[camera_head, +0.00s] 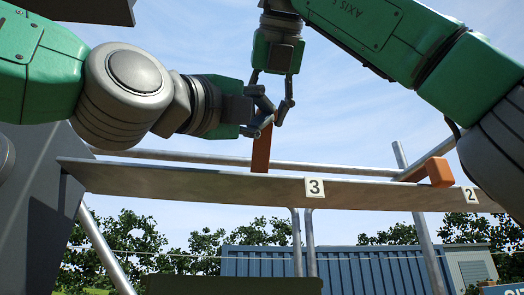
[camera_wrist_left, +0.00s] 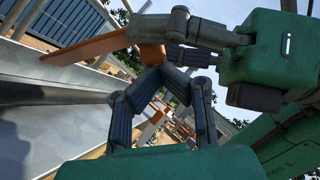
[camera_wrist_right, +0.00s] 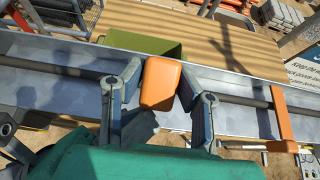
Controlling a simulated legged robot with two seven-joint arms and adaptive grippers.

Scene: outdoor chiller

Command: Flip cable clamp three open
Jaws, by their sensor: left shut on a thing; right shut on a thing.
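Orange cable clamp three (camera_head: 262,150) stands raised at the tray edge (camera_head: 225,185), near the white label "3" (camera_head: 315,188). My left gripper (camera_head: 262,122) comes in from the left and is shut at the clamp's upper end. My right gripper (camera_head: 279,108) comes down from above and is shut on the same end. In the right wrist view the clamp's orange end block (camera_wrist_right: 160,83) sits between the right fingers. In the left wrist view the clamp's bar (camera_wrist_left: 95,48) runs to the fingers of both grippers, which partly hide its end.
Orange clamp two (camera_head: 438,172) lies across the tray at the right, near label "2" (camera_head: 471,195). Metal rails (camera_head: 180,155) run behind the tray. A grey panel (camera_head: 40,200) stands at the left. A green box (camera_wrist_right: 150,45) shows beyond the tray.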

